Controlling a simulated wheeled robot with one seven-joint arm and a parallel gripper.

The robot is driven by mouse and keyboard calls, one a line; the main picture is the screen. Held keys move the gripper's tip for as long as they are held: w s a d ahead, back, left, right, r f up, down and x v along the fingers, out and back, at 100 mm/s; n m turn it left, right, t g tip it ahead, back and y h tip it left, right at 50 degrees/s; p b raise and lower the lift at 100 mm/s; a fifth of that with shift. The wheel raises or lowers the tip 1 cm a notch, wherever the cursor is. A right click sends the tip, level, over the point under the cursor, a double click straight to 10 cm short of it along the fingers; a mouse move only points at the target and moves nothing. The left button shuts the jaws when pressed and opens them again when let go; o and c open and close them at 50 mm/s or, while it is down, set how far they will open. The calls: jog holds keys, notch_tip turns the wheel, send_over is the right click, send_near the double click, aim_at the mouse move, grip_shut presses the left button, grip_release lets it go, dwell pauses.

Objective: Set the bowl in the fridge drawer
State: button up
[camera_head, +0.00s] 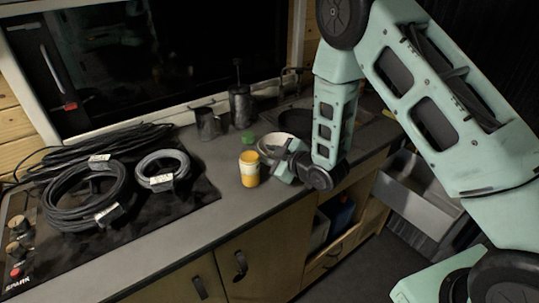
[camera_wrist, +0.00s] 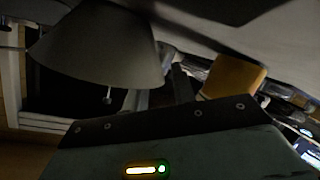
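A pale bowl (camera_head: 277,143) is on the counter by the sink in the head view, partly hidden behind my gripper. In the wrist view, the picture is turned over, and the grey bowl (camera_wrist: 95,45) fills the upper left with its rim downward. My gripper (camera_head: 284,168) is low over the counter at the bowl's near side. In the wrist view, its fingers (camera_wrist: 165,88) are dark and close to the bowl's rim; I cannot tell whether they touch or grip it. An open grey drawer (camera_head: 418,207), apparently the fridge drawer, stands out from the cabinets at the right.
A green item (camera_head: 248,138), metal mug (camera_head: 208,124) and dark canister (camera_head: 241,106) stand behind. Cable coils (camera_head: 85,195) cover the left counter.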

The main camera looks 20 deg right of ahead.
jog(key=shift+r, duration=0.2)
jog(key=shift+s+d, duration=0.15)
jog(key=shift+s, duration=0.1)
jog(key=v, duration=0.3)
jog(key=b+v, duration=0.1)
jog(key=v, duration=0.6)
jog(key=shift+w+r, duration=0.1)
jog(key=shift+r, duration=0.15)
jog(key=s+p, duration=0.1)
jog(key=p, duration=0.1)
jog(key=shift+s+d+r+p, duration=0.1)
jog(key=shift+s+d+p, duration=0.1)
jog(key=shift+d+p, duration=0.1)
